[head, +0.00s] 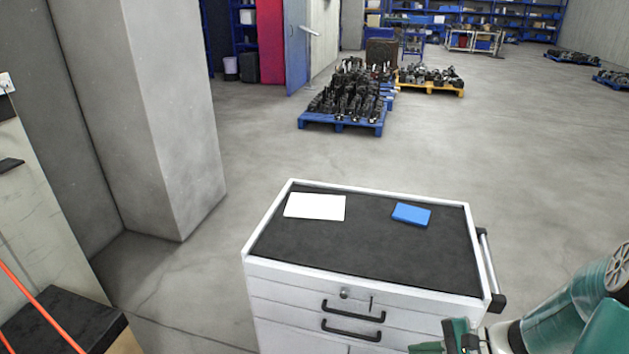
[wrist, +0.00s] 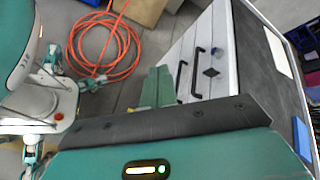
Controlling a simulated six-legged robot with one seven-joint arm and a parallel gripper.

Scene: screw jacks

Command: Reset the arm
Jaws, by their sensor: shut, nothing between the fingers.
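My arm comes in at the lower right of the head view, and my gripper (head: 426,347) is at the bottom edge, in front of the white tool cabinet's right front corner. In the wrist view the two green fingers of my gripper (wrist: 157,78) lie side by side, shut, with nothing held. Behind them is the front of the white tool cabinet (wrist: 217,65) with its black handles. The gripper's lower part is cut off in the head view.
The white tool cabinet (head: 262,268) carries a white sheet (head: 314,206) and a blue box (head: 411,213) on its dark top. A concrete pillar (head: 170,110) stands left. A blue pallet of dark parts (head: 340,126) is farther back. An orange hose (wrist: 104,45) lies on the floor.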

